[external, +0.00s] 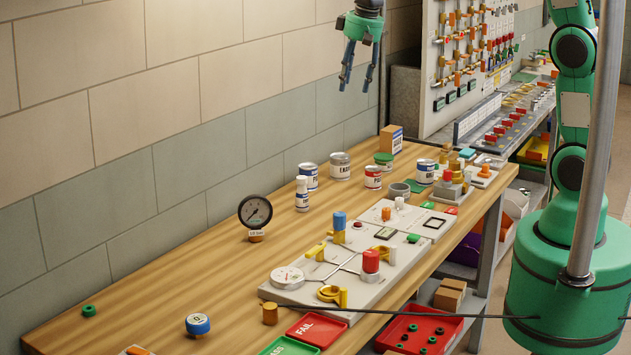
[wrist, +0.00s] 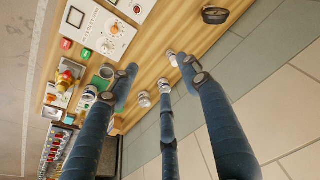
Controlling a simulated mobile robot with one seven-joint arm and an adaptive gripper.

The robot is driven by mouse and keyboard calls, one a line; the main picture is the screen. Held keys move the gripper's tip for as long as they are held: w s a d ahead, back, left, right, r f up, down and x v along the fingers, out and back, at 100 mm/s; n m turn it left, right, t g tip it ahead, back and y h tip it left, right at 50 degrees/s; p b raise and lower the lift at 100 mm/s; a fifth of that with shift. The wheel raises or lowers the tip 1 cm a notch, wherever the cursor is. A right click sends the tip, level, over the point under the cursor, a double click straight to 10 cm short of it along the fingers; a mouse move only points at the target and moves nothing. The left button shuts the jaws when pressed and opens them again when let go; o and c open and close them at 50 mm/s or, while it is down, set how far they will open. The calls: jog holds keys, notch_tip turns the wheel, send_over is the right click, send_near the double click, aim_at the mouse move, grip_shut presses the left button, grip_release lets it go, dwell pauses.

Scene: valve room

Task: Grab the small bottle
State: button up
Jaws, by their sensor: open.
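The small bottle (external: 302,194) is white with a blue band and stands upright on the wooden workbench, in front of a blue-and-white can. In the wrist view a small white object that looks like the bottle (wrist: 172,58) shows near the right finger's tip. My gripper (external: 355,84) is open and empty, high above the far part of the bench, well apart from the bottle. In the wrist view my gripper's (wrist: 158,84) dark blue fingers are spread, with bench between them.
Cans, including a large grey one (external: 340,167) and a red-labelled one (external: 373,177), stand near the bottle. A round black gauge (external: 255,211) is to its left. Valve panels (external: 352,262) cover the bench front. A block wall runs behind; the bench's left part is mostly clear.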

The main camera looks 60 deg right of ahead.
jog(key=w+d+f+g+p, duration=0.1)
jog(key=w+d+f+p, duration=0.2)
jog(key=w+f, duration=0.75)
jog(key=m+g+p, duration=0.1)
jog(key=m+p, duration=0.1)
send_over(302, 177)
notch_tip(302, 177, down, 12)
jog(key=shift+d, duration=0.1)
jog(key=shift+f, duration=0.15)
jog(key=shift+f+p, duration=0.4)
jog(key=shift+f, duration=3.75)
jog(key=shift+f+p, duration=0.4)
jog(key=shift+f, duration=2.2)
